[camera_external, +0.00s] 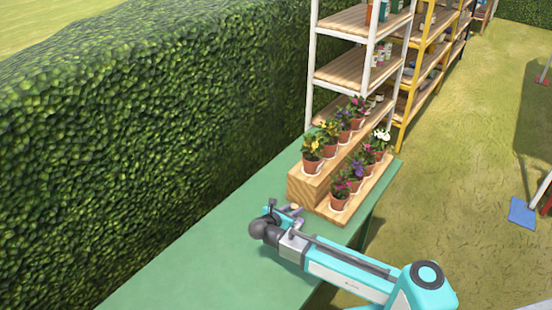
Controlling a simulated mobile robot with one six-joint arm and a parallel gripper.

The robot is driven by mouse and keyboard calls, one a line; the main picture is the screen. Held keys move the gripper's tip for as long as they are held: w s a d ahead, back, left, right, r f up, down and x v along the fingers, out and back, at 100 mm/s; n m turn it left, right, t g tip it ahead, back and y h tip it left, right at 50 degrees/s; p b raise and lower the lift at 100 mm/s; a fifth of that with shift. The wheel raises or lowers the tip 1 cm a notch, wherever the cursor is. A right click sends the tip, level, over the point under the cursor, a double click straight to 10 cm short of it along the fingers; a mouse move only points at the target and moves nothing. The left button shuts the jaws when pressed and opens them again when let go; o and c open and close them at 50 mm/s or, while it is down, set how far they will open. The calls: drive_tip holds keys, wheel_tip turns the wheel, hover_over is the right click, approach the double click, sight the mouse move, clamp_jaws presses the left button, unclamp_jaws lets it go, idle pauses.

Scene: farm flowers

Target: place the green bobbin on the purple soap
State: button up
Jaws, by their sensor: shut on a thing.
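My gripper (283,209) is low over the green table (215,260), just left of the wooden plant stand's front end. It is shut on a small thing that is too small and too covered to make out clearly. A small pale yellowish thing (294,206) shows at the fingertips, with a hint of purple beside it. I cannot tell whether this is the purple soap. I cannot make out the green bobbin for certain; the gripper may hide it.
A stepped wooden stand (305,185) with several potted flowers (312,148) stands close behind my gripper. A tall hedge (140,150) runs along the table's left side. White and yellow shelves (355,70) stand behind. The table's near part is clear.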

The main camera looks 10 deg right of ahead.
drive_tip(key=shift+f, duration=1.55)
drive_tip(key=shift+f, duration=0.15)
drive_tip(key=o, duration=1.1)
drive_tip(key=shift+c, duration=0.2)
drive_tip(key=shift+s+a+r, duration=0.15)
drive_tip(key=shift+a+r, duration=0.05)
drive_tip(key=shift+r, duration=0.1)
drive_tip(key=v, duration=1.1)
drive_tip(key=shift+s+a+r, duration=0.1)
drive_tip(key=shift+r, duration=0.05)
